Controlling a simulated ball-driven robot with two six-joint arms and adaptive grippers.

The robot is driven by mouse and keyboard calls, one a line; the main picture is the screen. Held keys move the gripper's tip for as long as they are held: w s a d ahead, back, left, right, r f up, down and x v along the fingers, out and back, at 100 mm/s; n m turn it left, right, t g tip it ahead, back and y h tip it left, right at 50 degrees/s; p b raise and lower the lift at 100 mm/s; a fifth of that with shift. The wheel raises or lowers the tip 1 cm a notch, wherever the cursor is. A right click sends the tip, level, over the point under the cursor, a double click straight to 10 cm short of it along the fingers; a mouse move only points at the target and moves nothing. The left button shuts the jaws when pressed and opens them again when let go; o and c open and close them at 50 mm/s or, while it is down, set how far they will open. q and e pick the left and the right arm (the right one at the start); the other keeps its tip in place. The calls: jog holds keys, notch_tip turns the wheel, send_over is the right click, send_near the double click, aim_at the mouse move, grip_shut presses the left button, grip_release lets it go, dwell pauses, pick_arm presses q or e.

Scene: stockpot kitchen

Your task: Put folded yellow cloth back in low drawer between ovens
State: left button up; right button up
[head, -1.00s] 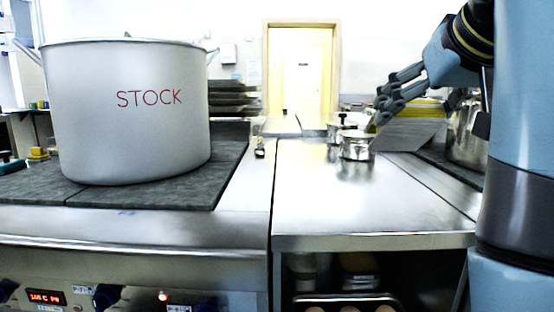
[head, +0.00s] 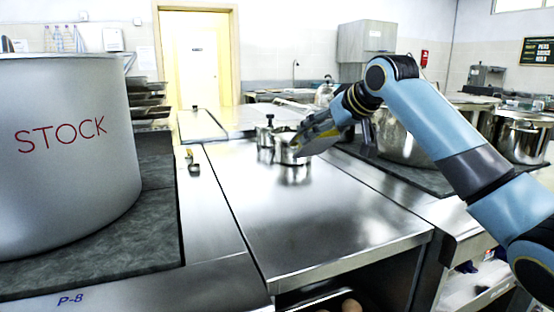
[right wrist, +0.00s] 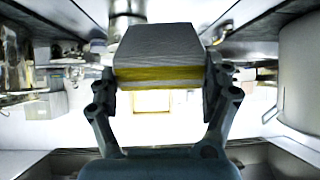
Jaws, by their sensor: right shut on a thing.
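My right gripper (head: 318,138) is over the far part of the steel counter, beside small metal pots. In the right wrist view the cloth (right wrist: 160,58) is a thick grey block with yellow and white bands, held between the two fingers (right wrist: 160,85). My left gripper is not in view. No low drawer can be clearly told; the dark space under the counter is cut off at the bottom edge.
A large STOCK pot (head: 65,150) stands on the dark left hob. Two small metal pots (head: 290,148) stand on the steel counter (head: 310,205), whose near part is clear. A big steel pot (head: 405,140) stands right of my gripper. An open compartment (head: 480,287) shows at lower right.

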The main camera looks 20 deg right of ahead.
aim_at(306, 150)
jog(key=shift+m+h, duration=0.5)
jog(key=d, duration=0.3)
jog(key=d+p, duration=0.1)
jog(key=d, duration=0.4)
jog(key=shift+d+r, duration=0.35)
jog(key=w+a+f, duration=0.2)
jog(key=a, duration=0.1)
jog(key=w+a+f, duration=0.2)
jog(key=a, duration=0.1)
jog(key=w+a+f, duration=0.2)
jog(key=a+f, duration=0.1)
jog(key=shift+a, duration=0.3)
jog(key=shift+f, duration=1.95)
jog(key=shift+f, duration=0.1)
jog(key=o, duration=1.5)
jog(key=shift+s, duration=0.1)
